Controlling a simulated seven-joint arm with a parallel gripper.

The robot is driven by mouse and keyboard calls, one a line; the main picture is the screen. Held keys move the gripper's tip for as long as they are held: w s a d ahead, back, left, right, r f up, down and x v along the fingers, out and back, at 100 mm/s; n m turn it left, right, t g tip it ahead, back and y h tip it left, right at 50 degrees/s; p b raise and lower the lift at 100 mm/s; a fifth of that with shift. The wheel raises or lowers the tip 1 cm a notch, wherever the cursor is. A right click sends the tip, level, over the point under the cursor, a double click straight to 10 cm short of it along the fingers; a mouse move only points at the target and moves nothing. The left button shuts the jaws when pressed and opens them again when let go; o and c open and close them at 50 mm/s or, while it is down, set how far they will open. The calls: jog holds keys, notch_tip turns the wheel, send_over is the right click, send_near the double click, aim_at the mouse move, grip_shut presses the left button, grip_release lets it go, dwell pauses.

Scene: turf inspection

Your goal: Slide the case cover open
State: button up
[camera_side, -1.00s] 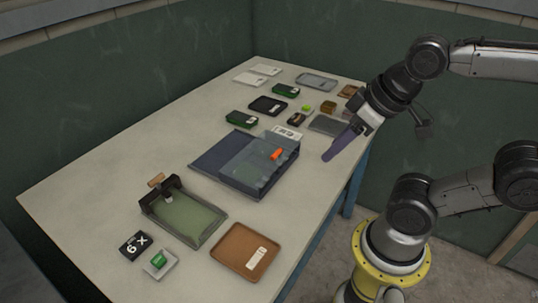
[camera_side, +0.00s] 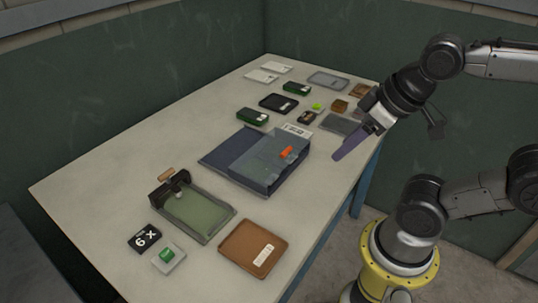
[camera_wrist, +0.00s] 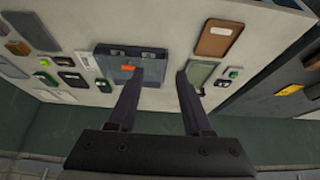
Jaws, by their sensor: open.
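The blue case (camera_side: 222,152) lies mid-table in the side view, with a flat dark part at left and a raised, see-through cover (camera_side: 262,163) at right. An orange tab (camera_side: 287,152) stands on the cover. The case (camera_wrist: 150,68) also shows in the wrist view, with the orange tab (camera_wrist: 127,67) near its middle. I cannot tell how far open the cover is. My gripper (camera_side: 337,158) is open and empty, apart from the case and to its right, near the table's right edge. In the wrist view, its two long fingers (camera_wrist: 159,73) are spread wide.
A green-bottomed tray with a wooden-handled clamp (camera_side: 200,212), a brown tray (camera_side: 240,262), a black block (camera_side: 145,237) and a small tray with a green piece (camera_side: 167,254) lie in front. Several small boxes and trays, including a black tray (camera_side: 279,103), lie behind. The table's left side is clear.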

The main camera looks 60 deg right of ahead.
jog(key=shift+c, duration=0.2)
jog(key=w+d+r+m, duration=0.2)
jog(key=w+r+m, duration=0.2)
jog(key=w+m, duration=0.55)
jog(key=m+g, duration=0.3)
jog(key=m, duration=0.6)
send_over(286, 150)
jog(key=s, duration=0.3)
jog(key=s+x, duration=0.1)
jog(key=x, duration=0.4)
jog(key=shift+n, duration=0.25)
jog(key=x, duration=1.3)
jog(key=shift+s+d+f, duration=0.1)
jog(key=shift+s+f, duration=0.1)
jog(key=shift+f, duration=0.05)
grip_shut()
